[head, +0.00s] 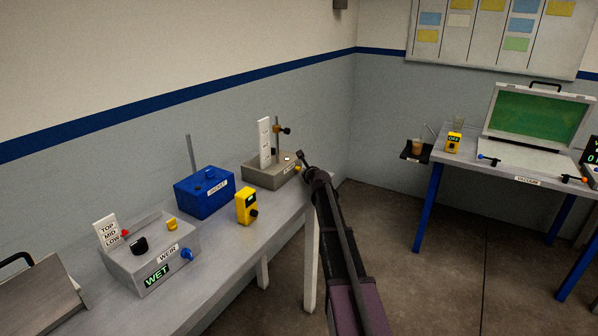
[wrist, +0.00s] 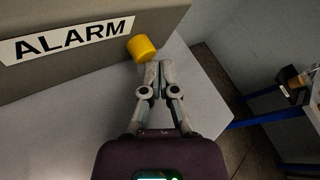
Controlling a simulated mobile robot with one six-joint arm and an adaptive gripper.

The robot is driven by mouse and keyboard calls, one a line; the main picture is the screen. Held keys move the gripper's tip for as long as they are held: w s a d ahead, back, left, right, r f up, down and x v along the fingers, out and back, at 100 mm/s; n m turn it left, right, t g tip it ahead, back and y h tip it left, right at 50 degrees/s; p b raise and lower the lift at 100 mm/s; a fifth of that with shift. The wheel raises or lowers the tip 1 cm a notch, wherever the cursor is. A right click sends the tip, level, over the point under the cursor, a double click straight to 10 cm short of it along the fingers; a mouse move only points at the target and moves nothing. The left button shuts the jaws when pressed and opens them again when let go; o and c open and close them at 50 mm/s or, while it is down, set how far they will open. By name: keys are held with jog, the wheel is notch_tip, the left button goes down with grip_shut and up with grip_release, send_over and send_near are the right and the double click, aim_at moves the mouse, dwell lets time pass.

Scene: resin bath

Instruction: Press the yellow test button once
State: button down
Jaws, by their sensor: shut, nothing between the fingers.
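A yellow round button (wrist: 142,47) sticks out of the front of the grey box marked ALARM (wrist: 70,50). In the head view the same button (head: 298,168) shows small at the right end of the grey box (head: 262,174) on the left bench. My gripper (wrist: 160,66) is shut and empty. In the wrist view its fingertips are just below and right of the button; whether they touch it I cannot tell. In the head view my gripper (head: 302,156) is beside the box's right end. No word "test" is readable near the button.
A second table (head: 455,166) stands right, across open floor.

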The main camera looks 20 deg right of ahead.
jog(key=shift+s+d, duration=0.3)
jog(key=shift+s, duration=0.1)
jog(key=shift+s+d, duration=0.8)
jog(key=shift+s, duration=0.2)
jog(key=shift+s+d, duration=0.75)
jog(key=shift+s, duration=0.2)
